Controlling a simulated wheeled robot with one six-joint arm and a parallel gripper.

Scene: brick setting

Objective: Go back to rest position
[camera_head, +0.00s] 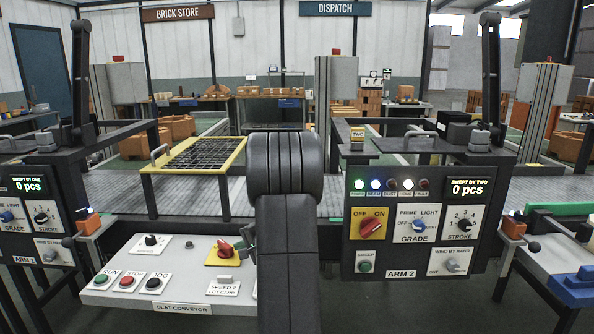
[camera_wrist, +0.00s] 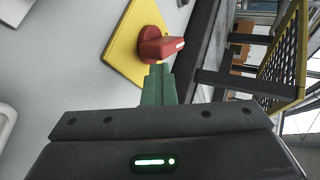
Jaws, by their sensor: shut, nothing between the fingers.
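My gripper (camera_wrist: 158,72) has its green fingers together with nothing between them. Its tips are close to the red rotary switch (camera_wrist: 160,47) on a yellow plate (camera_wrist: 122,42); I cannot tell whether they touch it. In the head view the same red switch (camera_head: 225,249) is on the slat conveyor panel (camera_head: 130,283), left of my dark arm. My arm stands in the middle of that view and hides part of the panel, and most of the gripper is out of sight there.
A yellow-framed grid (camera_head: 195,157) stands above the panel. The ARM 2 control box (camera_head: 415,222) is on the right and the ARM 1 box (camera_head: 38,218) on the left. The slatted conveyor (camera_head: 115,190) runs across behind. Upright posts stand on both sides.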

